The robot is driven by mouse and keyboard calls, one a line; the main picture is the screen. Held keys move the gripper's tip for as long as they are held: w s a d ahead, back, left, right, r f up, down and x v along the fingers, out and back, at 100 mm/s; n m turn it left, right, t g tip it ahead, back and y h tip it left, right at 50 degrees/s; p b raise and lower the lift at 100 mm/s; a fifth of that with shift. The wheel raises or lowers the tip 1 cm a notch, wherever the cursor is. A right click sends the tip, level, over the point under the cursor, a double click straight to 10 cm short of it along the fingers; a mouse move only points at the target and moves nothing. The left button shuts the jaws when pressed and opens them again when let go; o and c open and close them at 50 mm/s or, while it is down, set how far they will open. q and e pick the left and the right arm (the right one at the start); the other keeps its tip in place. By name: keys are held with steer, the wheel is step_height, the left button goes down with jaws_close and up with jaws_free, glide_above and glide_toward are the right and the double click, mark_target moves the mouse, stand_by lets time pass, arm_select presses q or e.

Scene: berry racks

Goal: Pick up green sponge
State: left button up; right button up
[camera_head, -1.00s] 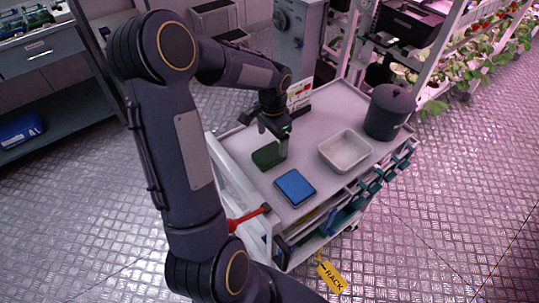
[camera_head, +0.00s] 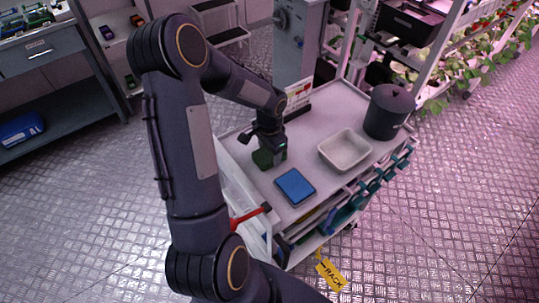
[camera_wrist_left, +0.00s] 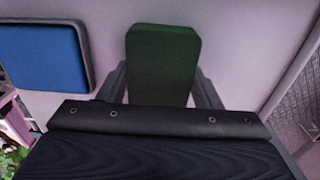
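The green sponge (camera_head: 262,159) lies on the top of the grey-white cart (camera_head: 310,130), near its left edge. My left gripper (camera_head: 266,149) is low over the sponge and hides part of it in the head view. In the left wrist view, the sponge (camera_wrist_left: 161,60) sits between the two spread fingers (camera_wrist_left: 160,85), one on each side. I cannot tell whether the fingers touch it. My right gripper is not in view.
A blue pad (camera_head: 295,186) lies just in front of the sponge; it also shows in the wrist view (camera_wrist_left: 42,55). A white tray (camera_head: 345,151) and a dark lidded pot (camera_head: 388,112) stand to the right. A small sign (camera_head: 298,98) stands at the back.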

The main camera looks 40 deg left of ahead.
arm_select(q)
steer(key=shift+c, duration=1.1)
steer(key=shift+r, duration=0.55)
step_height(320, 180, up, 2)
steer(key=shift+r, duration=0.15)
steer(key=s+d+r+b, duration=0.2)
steer(key=s+d+r, duration=0.6)
steer(key=s, duration=0.3)
steer(key=shift+s+r, duration=0.3)
steer(key=shift+r, duration=0.5)
